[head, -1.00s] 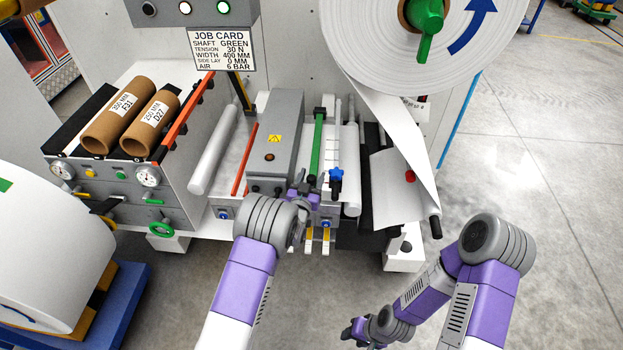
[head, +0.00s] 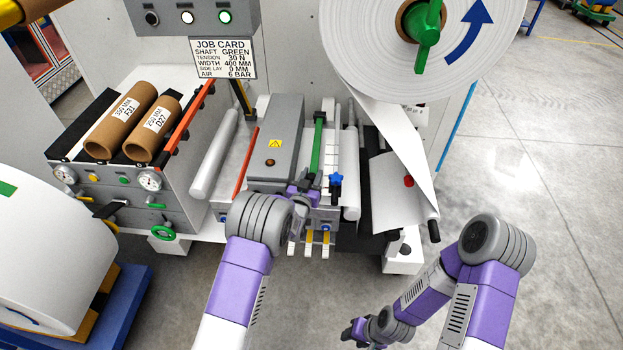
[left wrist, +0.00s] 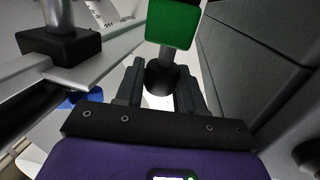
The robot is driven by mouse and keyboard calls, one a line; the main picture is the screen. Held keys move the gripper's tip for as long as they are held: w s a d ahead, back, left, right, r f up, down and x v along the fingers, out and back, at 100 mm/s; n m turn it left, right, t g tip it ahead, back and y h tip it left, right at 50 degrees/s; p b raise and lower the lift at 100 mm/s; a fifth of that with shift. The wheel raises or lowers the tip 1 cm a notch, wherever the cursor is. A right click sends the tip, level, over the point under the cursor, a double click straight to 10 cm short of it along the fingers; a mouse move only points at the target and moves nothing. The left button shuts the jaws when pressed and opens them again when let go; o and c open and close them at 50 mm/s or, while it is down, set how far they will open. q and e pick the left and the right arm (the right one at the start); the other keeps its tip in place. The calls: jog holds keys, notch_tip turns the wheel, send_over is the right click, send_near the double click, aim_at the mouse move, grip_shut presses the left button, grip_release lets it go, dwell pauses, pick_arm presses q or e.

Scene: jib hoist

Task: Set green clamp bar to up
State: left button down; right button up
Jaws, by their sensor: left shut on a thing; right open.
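The green clamp bar (head: 317,147) lies along the pale splice table, its near end towards me. In the left wrist view its green end (left wrist: 174,24) shows close up, with a black ball knob (left wrist: 162,80) on a short metal stem. My left gripper (head: 308,190) is at the bar's near end. In the left wrist view its two dark fingers (left wrist: 159,84) are on either side of the knob, shut on it. My right gripper (head: 358,333) is open and empty, low over the floor and away from the machine.
A grey box with a yellow warning label (head: 275,144) stands left of the bar. A blue star knob (head: 336,180) and a white roller (head: 351,172) are close on its right. The big paper roll (head: 370,50) hangs above right. Open floor lies at right.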

pick_arm(q)
jog(key=w+r+g+p, duration=0.1)
jog(key=w+r+p, duration=0.2)
jog(key=r, duration=0.7)
jog(key=w+r+g+p, duration=0.1)
jog(key=w+r+p, duration=0.3)
jog(key=w+r, duration=0.3)
jog(key=shift+w+r, duration=0.25)
jog(key=shift+r, duration=1.85)
